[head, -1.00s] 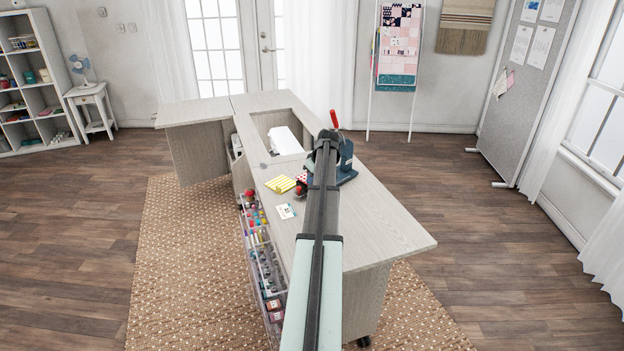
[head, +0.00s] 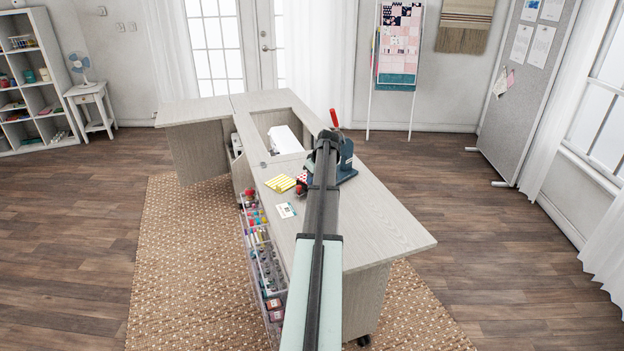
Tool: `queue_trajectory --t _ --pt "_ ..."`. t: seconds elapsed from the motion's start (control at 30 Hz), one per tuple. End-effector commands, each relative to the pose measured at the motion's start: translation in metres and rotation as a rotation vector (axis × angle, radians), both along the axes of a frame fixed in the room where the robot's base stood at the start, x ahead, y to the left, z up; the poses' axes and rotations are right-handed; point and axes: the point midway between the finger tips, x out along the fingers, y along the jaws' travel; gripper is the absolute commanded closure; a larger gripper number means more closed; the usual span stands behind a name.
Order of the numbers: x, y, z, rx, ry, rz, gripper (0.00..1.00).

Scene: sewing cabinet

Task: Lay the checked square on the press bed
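A small yellow-and-white patterned square (head: 280,183) lies on the cabinet top, left of my arm. A red-and-white patterned piece (head: 303,177) shows just right of it, partly hidden by my arm. Both are too small for me to tell which is checked. The dark blue press (head: 346,162) with a red-handled lever stands right of my arm; its bed is mostly hidden behind the arm. My gripper (head: 322,172) is at the far end of the arm, above the cabinet top beside the press. Its fingers are hidden by my own arm, so its opening and contents do not show.
The cabinet top (head: 385,225) is clear at its near right. A white card (head: 286,210) lies near the left edge, and a dark-and-red round object (head: 301,190) sits against my arm's outline. A white machine (head: 284,140) sits in the recess behind. Thread racks (head: 262,255) line the left side.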

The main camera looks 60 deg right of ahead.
Motion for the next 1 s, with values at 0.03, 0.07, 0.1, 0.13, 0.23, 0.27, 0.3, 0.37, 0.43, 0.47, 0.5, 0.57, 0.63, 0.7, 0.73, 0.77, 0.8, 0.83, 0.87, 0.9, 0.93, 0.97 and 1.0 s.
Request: queue_trajectory --t 0.03,0.07,0.1,0.13,0.23,0.27,0.3,0.37,0.43,0.47,0.5,0.57,0.63,0.7,0.73,0.77,0.8,0.83,0.87,0.9,0.93,0.97,1.0 --pt "0.0 0.0 -0.0007 0.0 0.0 0.0 1.0" --pt "0.0 0.0 -0.001 0.0 0.0 0.0 1.0" --pt "0.0 0.0 -0.0015 0.0 0.0 0.0 1.0" --pt "0.0 0.0 -0.0018 0.0 0.0 0.0 1.0" --pt "0.0 0.0 -0.0028 0.0 0.0 0.0 1.0" --pt "0.0001 0.0 -0.003 0.0 0.0 0.0 1.0" --pt "0.0 0.0 -0.0032 0.0 0.0 0.0 1.0" --pt "0.0 0.0 -0.0032 0.0 0.0 0.0 1.0" --pt "0.0 0.0 -0.0032 0.0 0.0 0.0 1.0" --pt "0.0 0.0 -0.0031 0.0 0.0 0.0 1.0" --pt "0.0 0.0 -0.0031 0.0 0.0 0.0 1.0" --pt "0.0 0.0 -0.0031 0.0 0.0 0.0 1.0" --pt "0.0 0.0 -0.003 0.0 0.0 0.0 1.0" --pt "0.0 0.0 -0.003 0.0 0.0 0.0 0.88" --pt "0.0 0.0 -0.003 0.0 0.0 0.0 0.85" --pt "0.0 0.0 -0.003 0.0 0.0 0.0 0.83" --pt "0.0001 0.0 -0.003 0.0 0.0 0.0 0.79" --pt "0.0001 0.0 -0.003 0.0 0.0 0.0 0.76" --pt "0.0001 0.0 -0.003 0.0 0.0 0.0 0.73" --pt "0.0001 0.0 -0.003 0.0 0.0 0.0 0.69" --pt "0.0001 0.0 -0.003 0.0 0.0 0.0 0.66" --pt "0.0001 0.0 -0.003 0.0 0.0 0.0 0.65" --pt "0.0001 0.0 -0.003 0.0 0.0 0.0 0.65"
